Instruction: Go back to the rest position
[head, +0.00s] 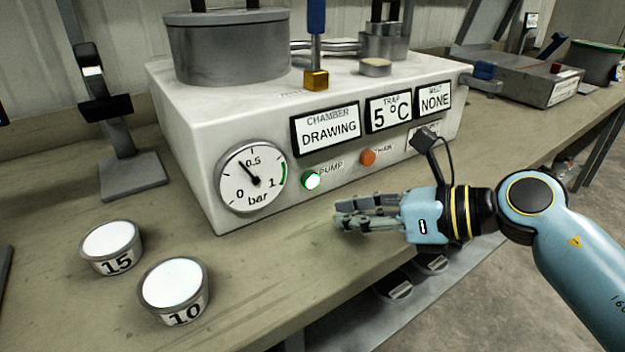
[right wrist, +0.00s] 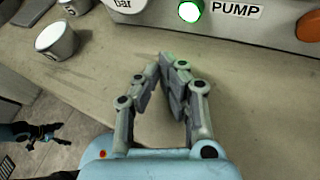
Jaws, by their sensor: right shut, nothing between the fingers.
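My right gripper (head: 340,219) is in front of the white machine (head: 200,140), over the front edge of the bench, apart from the machine. Its fingers are closed together with nothing between them. The right wrist view shows the same closed fingers (right wrist: 168,62) pointing toward the green-lit PUMP button (right wrist: 190,11). In the head view that PUMP button (head: 311,180) glows green, and an orange button (head: 367,157) is to its right. The machine's labels read CHAMBER DRAWING, TRAP 5 °C and MELT NONE. The gauge (head: 251,178) needle points a little left of 0.5 bar. My left gripper is not in the head view.
Two round tins with white tops, marked 15 (head: 112,246) and 10 (head: 174,289), stand on the bench (head: 60,300) at the left. A dark stand (head: 130,175) is behind them. A grey box (head: 530,75) is at the back right. Open floor lies at the lower right.

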